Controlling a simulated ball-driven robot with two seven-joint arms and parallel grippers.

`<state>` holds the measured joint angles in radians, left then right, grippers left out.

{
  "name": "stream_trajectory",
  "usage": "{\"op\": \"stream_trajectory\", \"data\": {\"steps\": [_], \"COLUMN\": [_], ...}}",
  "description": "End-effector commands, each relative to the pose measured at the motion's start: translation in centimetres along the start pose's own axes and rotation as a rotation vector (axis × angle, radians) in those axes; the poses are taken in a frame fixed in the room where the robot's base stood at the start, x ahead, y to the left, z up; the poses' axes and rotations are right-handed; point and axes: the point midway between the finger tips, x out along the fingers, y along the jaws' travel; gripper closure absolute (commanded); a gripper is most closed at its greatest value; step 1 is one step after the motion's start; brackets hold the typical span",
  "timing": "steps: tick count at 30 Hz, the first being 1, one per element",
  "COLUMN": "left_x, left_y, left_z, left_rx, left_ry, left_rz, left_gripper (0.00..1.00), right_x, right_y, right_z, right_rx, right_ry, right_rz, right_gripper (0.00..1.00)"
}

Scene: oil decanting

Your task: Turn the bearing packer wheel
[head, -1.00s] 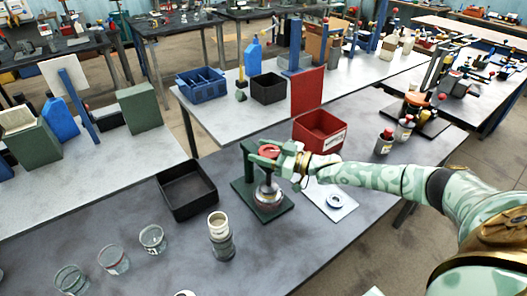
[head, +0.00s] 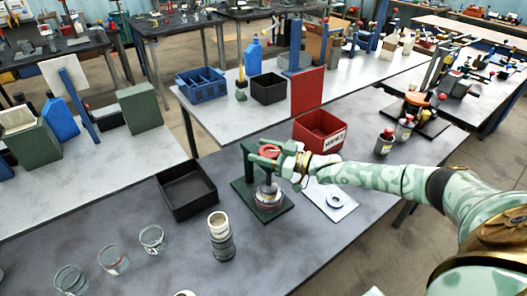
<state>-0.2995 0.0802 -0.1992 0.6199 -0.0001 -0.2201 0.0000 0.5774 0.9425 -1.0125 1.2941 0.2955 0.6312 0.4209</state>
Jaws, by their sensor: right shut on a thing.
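The bearing packer stands on the dark table as a green frame (head: 246,165) on a green base, with a metal cup (head: 268,196) under its spindle. Its red wheel (head: 268,151) sits at the top of the spindle. My right gripper (head: 277,155) comes in from the right and is shut on the wheel, with its fingers at the wheel's rim. The fingers hide part of the wheel. My left gripper is not in view.
A black tray (head: 186,207) lies left of the packer, and a red bin (head: 319,143) stands behind right. A white plate (head: 345,207) with a ring lies beneath my right arm. A canister (head: 221,243) and several glass jars (head: 152,239) stand in front.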

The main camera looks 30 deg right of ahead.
Motion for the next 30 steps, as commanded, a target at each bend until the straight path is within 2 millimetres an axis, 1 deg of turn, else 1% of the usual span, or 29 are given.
{"op": "stream_trajectory", "data": {"steps": [6,7,8,9,17,20,23,26,30], "left_x": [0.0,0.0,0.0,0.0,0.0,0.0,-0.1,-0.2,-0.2], "left_y": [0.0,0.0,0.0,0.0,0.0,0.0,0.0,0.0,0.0], "left_z": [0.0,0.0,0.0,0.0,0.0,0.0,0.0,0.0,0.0], "left_rx": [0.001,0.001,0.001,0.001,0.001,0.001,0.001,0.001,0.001], "left_ry": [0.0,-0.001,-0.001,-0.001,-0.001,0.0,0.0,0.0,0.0], "left_rz": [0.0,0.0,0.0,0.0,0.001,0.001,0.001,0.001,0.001], "left_gripper": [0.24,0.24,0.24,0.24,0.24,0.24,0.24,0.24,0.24], "right_x": [0.0,0.0,0.0,0.0,-0.1,-0.7,-2.3,-4.8,-8.8], "right_y": [0.1,0.1,0.1,0.1,0.0,0.0,0.1,0.1,0.0], "right_z": [-0.1,-0.1,-0.1,-0.1,0.0,0.0,0.1,0.2,0.1], "right_rx": [0.0,0.0,0.0,0.0,0.0,0.001,0.0,0.001,0.0], "right_ry": [0.001,0.001,0.001,0.001,0.0,-0.001,-0.004,-0.006,-0.007], "right_rz": [0.001,0.001,0.001,0.001,0.001,0.0,0.002,0.001,0.001], "right_gripper": [0.67,0.36,0.27,0.23,0.23,0.23,0.23,0.23,0.23]}}
